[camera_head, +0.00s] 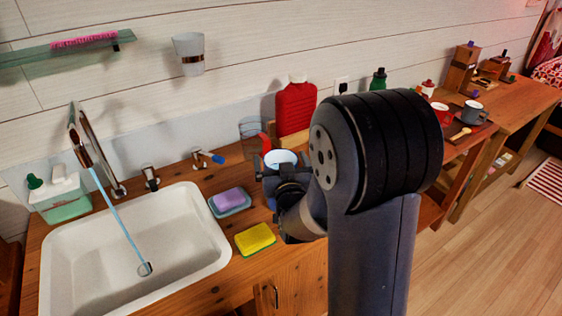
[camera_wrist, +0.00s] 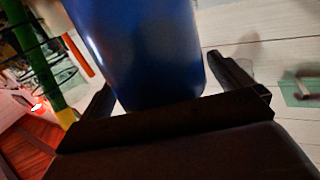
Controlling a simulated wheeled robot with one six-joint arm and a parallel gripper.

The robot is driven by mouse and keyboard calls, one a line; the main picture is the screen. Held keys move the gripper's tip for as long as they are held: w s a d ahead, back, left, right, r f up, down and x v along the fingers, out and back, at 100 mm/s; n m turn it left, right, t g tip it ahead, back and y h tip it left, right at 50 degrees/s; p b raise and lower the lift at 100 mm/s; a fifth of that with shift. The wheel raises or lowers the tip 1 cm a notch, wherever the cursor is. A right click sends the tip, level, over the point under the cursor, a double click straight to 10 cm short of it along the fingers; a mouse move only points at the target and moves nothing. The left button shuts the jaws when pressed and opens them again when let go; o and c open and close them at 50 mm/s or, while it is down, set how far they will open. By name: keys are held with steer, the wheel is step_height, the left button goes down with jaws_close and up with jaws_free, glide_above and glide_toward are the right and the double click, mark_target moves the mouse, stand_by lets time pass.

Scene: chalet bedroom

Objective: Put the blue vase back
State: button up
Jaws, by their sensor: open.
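The blue vase (camera_wrist: 145,50) fills the top middle of the wrist view, between the two fingers of my gripper (camera_wrist: 168,88). In the head view its pale round opening (camera_head: 281,157) shows at my gripper (camera_head: 280,165), above or on the wooden counter right of the sink. The fingers are apart on either side of the vase, and I cannot tell whether they touch it. My arm hides part of the vase and the counter behind it. The vase's base is not visible in the head view.
A white sink (camera_head: 140,250) is at left. A purple soap on a dish (camera_head: 229,200) and a yellow sponge (camera_head: 255,238) lie beside it. A clear glass (camera_head: 252,128) and a red bottle (camera_head: 295,106) stand behind my gripper. A wooden table (camera_head: 500,110) with several items is at right.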

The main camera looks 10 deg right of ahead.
steer(key=shift+s+r, duration=0.1)
steer(key=shift+r, duration=0.05)
steer(key=s+b, duration=0.1)
steer(key=s, duration=1)
steer(key=shift+s+a, duration=0.4)
steer(key=shift+a, duration=0.05)
steer(key=shift+c, duration=0.3)
stand_by(0.4)
